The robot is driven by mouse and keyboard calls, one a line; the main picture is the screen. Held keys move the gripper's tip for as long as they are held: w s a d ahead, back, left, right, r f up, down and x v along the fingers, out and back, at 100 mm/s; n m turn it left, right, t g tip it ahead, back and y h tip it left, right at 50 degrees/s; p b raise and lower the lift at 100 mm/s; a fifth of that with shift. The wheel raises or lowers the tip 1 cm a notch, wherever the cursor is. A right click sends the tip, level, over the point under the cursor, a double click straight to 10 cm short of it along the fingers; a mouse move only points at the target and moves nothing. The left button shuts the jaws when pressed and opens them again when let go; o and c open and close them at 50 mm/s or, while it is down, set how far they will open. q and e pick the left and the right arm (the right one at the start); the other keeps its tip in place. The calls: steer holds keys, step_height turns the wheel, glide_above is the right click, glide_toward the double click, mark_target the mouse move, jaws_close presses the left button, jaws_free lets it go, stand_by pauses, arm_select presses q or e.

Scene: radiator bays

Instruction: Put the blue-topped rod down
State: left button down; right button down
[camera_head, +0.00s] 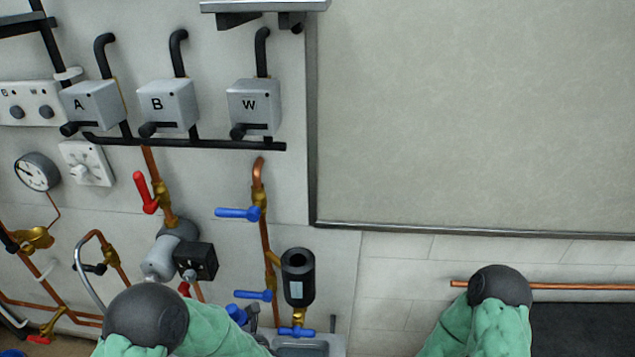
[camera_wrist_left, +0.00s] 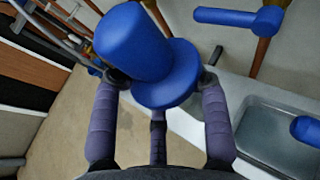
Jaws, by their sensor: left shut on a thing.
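The blue-topped rod (camera_wrist_left: 132,42) fills the upper middle of the left wrist view. Its thick blue knob and wide round collar face the camera, and the rod's shaft is hidden behind them. My left gripper (camera_wrist_left: 160,82) is shut on it, with purple-grey padded fingers on both sides of the collar and a third finger below.
Blue lever handles (camera_head: 238,213) (camera_wrist_left: 240,19) stick out from copper pipes near the left gripper. A grey basin (camera_wrist_left: 285,135) lies to the right in the wrist view. A black cylinder (camera_head: 298,278) hangs on the wall. The floor (camera_wrist_left: 75,125) left of the fingers looks bare.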

arm_select(q)
steer(key=w+d+r+m+t+h, duration=0.1)
steer(key=w+d+r+m+h, duration=0.1)
steer(key=r, duration=0.4)
steer(key=w+d+r+m+t+h, duration=0.1)
steer(key=w+d+r+m+h, duration=0.1)
steer(key=r, duration=0.4)
steer(key=shift+w+d+r+h, duration=0.15)
steer(key=shift+r+h, duration=0.1)
steer(key=shift+h, duration=0.05)
